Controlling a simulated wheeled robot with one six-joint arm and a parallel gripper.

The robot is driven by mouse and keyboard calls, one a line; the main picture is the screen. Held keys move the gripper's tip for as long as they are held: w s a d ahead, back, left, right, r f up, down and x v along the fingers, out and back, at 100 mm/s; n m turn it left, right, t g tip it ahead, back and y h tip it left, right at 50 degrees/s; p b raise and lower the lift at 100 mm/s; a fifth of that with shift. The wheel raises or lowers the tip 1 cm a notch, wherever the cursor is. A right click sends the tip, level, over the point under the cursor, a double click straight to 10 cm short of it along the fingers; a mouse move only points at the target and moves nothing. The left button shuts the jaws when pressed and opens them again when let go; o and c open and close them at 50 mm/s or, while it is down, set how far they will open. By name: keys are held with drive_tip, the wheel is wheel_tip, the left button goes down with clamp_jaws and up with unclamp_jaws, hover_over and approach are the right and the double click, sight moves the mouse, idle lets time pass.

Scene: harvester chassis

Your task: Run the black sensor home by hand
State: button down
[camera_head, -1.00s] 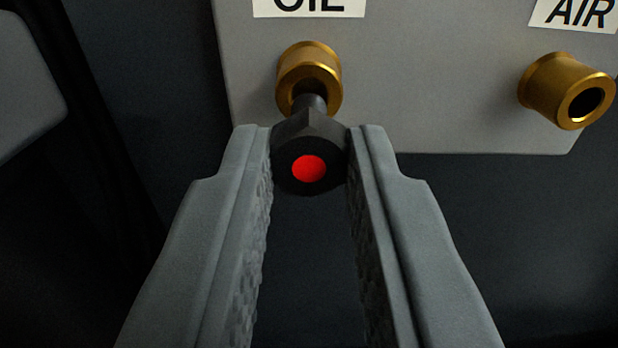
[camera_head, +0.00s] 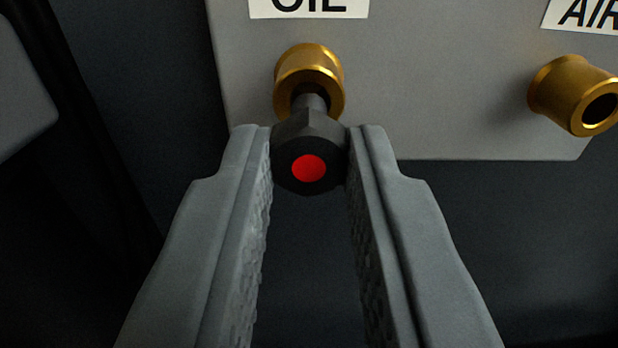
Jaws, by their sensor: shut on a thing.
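The black sensor (camera_head: 309,141) has a faceted head with a red dot on the end facing me. My gripper (camera_head: 309,158) is shut on the sensor's head, one finger on each side. The sensor's narrower shank points away from me to the brass OIL port (camera_head: 309,72). The shank's far end overlaps the port's mouth in the picture. The sensor's head hides part of the shank, and I cannot tell how deep the shank sits in the port.
A grey panel (camera_head: 440,100) carries the OIL label (camera_head: 309,8) and, at the right, the AIR label (camera_head: 590,14). A second brass port (camera_head: 572,92) under the AIR label is empty. Dark space lies below the panel. A grey part (camera_head: 20,85) stands at the far left.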

drive_tip(key=shift+w, duration=1)
drive_tip(key=shift+s, duration=0.1)
idle(0.6)
idle(0.6)
drive_tip(key=m, duration=0.5)
drive_tip(key=shift+r, duration=0.1)
drive_tip(key=m, duration=0.6)
drive_tip(key=shift+w+r, duration=0.1)
drive_tip(key=shift+w, duration=0.1)
drive_tip(key=m, duration=0.7)
drive_tip(key=shift+r, duration=0.1)
drive_tip(key=m, duration=0.3)
drive_tip(key=shift+m, duration=0.4)
drive_tip(key=shift+w+m, duration=0.1)
drive_tip(key=shift+m, duration=1.6)
